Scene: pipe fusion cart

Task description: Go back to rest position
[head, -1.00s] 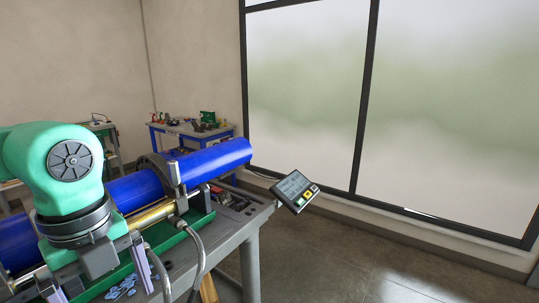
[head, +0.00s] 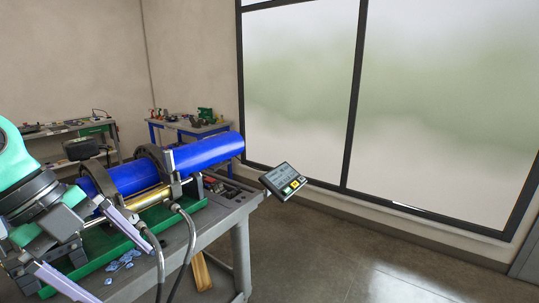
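My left gripper (head: 120,262) comes in from the left edge. Its two pale purple fingers are spread wide with nothing held between them, and they point to the lower right. It is in front of the pipe fusion cart (head: 190,240). The blue pipe (head: 205,153) lies in the dark ring clamps (head: 152,158) of the green-trayed machine on the cart. The gripper and arm hide the near left part of the machine. My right gripper is not in view.
A control panel (head: 284,181) sticks out at the cart's right end. Blue shavings (head: 125,260) lie on the cart top, and dark hoses (head: 190,245) hang at its front. Workbenches (head: 160,131) stand behind. The floor (head: 350,250) to the right is clear.

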